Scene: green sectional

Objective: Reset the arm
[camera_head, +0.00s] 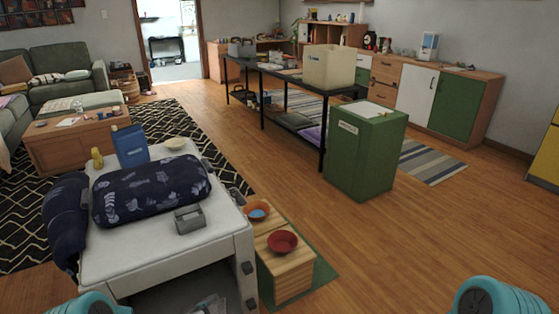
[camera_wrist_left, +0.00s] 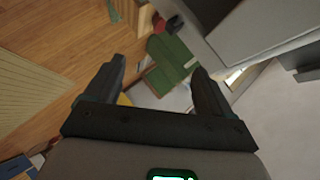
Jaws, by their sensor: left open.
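My left gripper (camera_wrist_left: 160,85) shows in the left wrist view with its two dark fingers spread apart and nothing between them. Beyond the fingers are the wood floor, a green surface (camera_wrist_left: 172,65) and a grey-white piece of furniture. In the head view only teal rounded parts of my own arms show at the bottom left and bottom right edges. Neither gripper shows there, and my right gripper is out of view.
A white table (camera_head: 150,258) with a dark patterned cushion (camera_head: 150,188) stands close at the left. Beside it is a wooden crate (camera_head: 290,265) with a red bowl (camera_head: 282,242). A green cabinet (camera_head: 365,155) stands further back. The floor at the right is clear.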

